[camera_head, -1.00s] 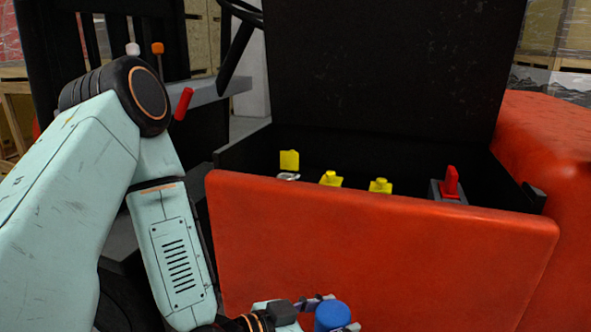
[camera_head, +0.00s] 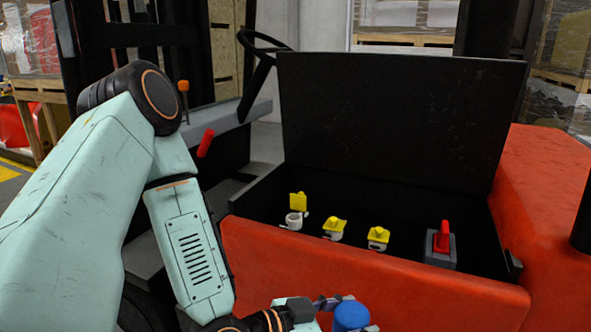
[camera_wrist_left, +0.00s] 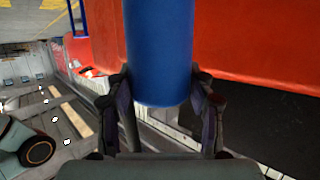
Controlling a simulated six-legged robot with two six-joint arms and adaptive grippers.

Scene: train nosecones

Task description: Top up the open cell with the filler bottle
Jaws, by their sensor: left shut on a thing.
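The filler bottle (camera_head: 351,316) is a blue cylinder, low in the head view and in front of the red panel. My left gripper (camera_head: 330,312) is shut on it. In the left wrist view the bottle (camera_wrist_left: 160,55) stands between the fingers of my left gripper (camera_wrist_left: 165,100), with a finger on each side; its far end runs out of the frame. The open cell (camera_head: 293,220) is a white round neck with its yellow cap (camera_head: 298,201) flipped up, inside the black compartment. The bottle is below and in front of it. My right gripper is not in view.
Two closed yellow caps (camera_head: 334,226) (camera_head: 378,236) sit to the right of the open cell. A grey block with a red handle (camera_head: 442,239) stands farther right. The red front panel (camera_head: 300,275) lies between bottle and cells. A raised black lid (camera_head: 400,120) stands behind.

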